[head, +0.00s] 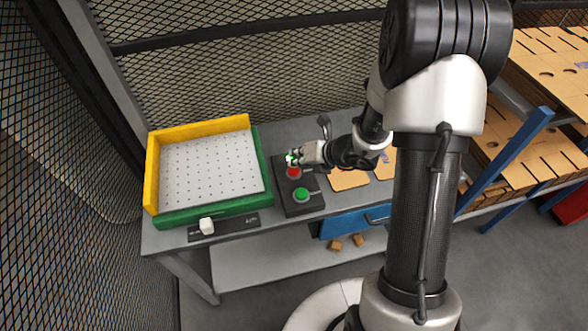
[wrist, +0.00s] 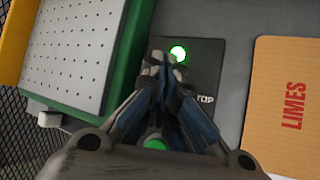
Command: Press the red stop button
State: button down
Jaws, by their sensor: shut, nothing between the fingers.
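The red stop button (head: 293,172) sits on a dark control panel (head: 297,210) on the bench, between a lit green lamp (head: 290,159) and a green button (head: 302,195). My gripper (head: 297,159) is shut and empty, at the lamp end of the panel, just above or beside the red button. I cannot tell whether it touches the button. In the wrist view the shut fingertips (wrist: 160,66) point toward the lit lamp (wrist: 178,53). The red button is hidden there behind the fingers. Part of the label, "TOP", shows to their right, and the green button (wrist: 155,144) shows between the finger links.
A perforated white plate (head: 212,170) with yellow and green walls stands left of the panel. A white switch (head: 207,225) is on the bench's front edge. Cardboard blanks (head: 348,180) lie right; one reads "LIMES" (wrist: 283,105). Mesh fencing (head: 240,65) rises behind. Stacked boards fill racks at right.

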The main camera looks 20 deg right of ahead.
jog(key=shift+f+b, duration=0.4)
jog(key=shift+f, duration=0.05)
jog(key=shift+f+b, duration=0.45)
dwell(0.7)
dwell(0.3)
jog(key=shift+r+p, duration=0.75)
jog(key=shift+r, duration=0.15)
jog(key=shift+r+p, duration=2.15)
jog(key=shift+r, duration=0.35)
